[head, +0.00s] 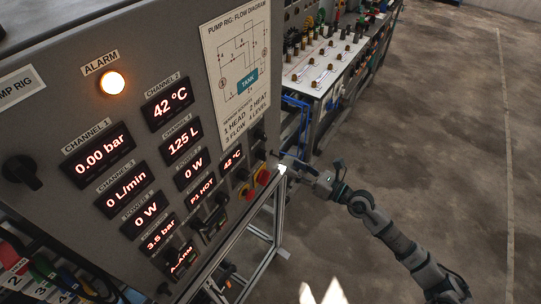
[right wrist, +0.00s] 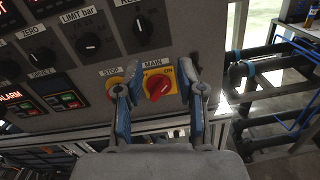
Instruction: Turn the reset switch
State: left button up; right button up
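The reset switch is a black round knob (right wrist: 143,27) at the top of the right wrist view, on the grey panel. Its label above is cut by the picture edge and only partly readable. My right gripper (right wrist: 164,64) is open and empty, its two blue-grey fingers apart. The fingertips lie below the knob in the picture, around the red main switch (right wrist: 158,86) on its yellow plate. I cannot tell whether they touch the panel. In the head view my right gripper (head: 279,162) is at the panel's right edge. My left gripper is not in view.
A yellow-and-red stop button (right wrist: 113,88) sits behind the left finger. The limit knob (right wrist: 89,43) and zero knob (right wrist: 37,56) are farther left. The alarm lamp (head: 111,83) glows. A bench (head: 327,62) with fittings stands behind; the floor (head: 440,110) at right is clear.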

aim_at(266, 157)
jog(key=w+a, duration=0.1)
jog(key=a, duration=0.1)
jog(key=w+a+r+n+p, duration=0.1)
jog(key=a, duration=0.2)
jog(key=w+a+n+p, duration=0.1)
jog(key=a, duration=0.2)
jog(key=shift+w+a+r+g, duration=0.2)
jog(key=shift+w+r+g, duration=0.05)
jog(key=shift+r+g, duration=0.05)
jog(key=shift+w+a, duration=0.2)
jog(key=shift+a, duration=0.1)
grip_shut()
